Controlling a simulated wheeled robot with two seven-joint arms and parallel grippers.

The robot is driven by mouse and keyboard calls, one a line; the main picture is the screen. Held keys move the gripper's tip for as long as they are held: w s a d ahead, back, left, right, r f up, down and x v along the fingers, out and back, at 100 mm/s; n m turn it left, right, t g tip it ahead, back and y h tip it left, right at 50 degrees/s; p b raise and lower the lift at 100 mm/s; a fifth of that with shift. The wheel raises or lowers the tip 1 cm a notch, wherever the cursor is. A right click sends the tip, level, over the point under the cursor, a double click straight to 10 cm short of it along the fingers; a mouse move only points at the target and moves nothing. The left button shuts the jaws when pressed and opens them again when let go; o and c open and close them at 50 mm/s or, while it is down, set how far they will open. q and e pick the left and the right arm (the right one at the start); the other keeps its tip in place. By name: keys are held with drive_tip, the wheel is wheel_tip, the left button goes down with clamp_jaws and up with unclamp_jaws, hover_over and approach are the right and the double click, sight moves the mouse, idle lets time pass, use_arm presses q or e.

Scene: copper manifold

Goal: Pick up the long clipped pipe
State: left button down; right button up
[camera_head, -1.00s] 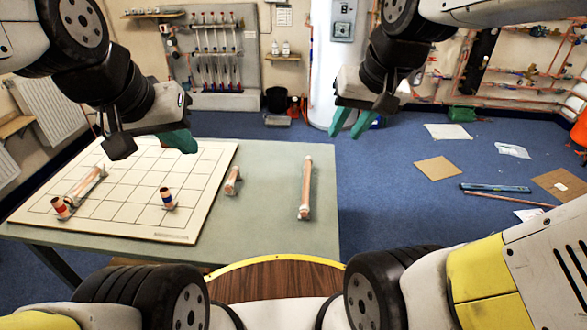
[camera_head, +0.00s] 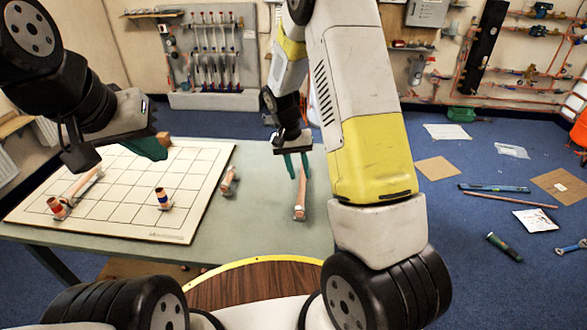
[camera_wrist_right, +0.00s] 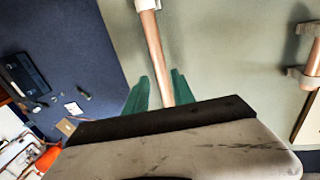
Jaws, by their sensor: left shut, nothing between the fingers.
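The long clipped pipe (camera_head: 300,196), copper with pale clips at its ends, lies on the green table (camera_head: 262,215). In the right wrist view the pipe (camera_wrist_right: 153,45) runs down between my right gripper's fingers. My right gripper (camera_head: 297,167) is open above the pipe's far part, with its teal fingers apart. The wrist view shows a finger on each side (camera_wrist_right: 158,92); I cannot tell how far above the pipe they are. The pipe's far end is partly hidden by the right gripper.
A short clipped pipe (camera_head: 228,180) lies left of the long one. On the gridded board (camera_head: 120,215) are a red-banded pipe (camera_head: 58,208) and a blue-banded piece (camera_head: 163,198). The table's front middle is clear.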

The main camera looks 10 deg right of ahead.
sight(301, 184)
drive_tip(key=f, duration=0.4)
drive_tip(key=d+f, duration=0.1)
drive_tip(key=f, duration=0.1)
drive_tip(key=shift+s+f, duration=0.25)
clamp_jaws()
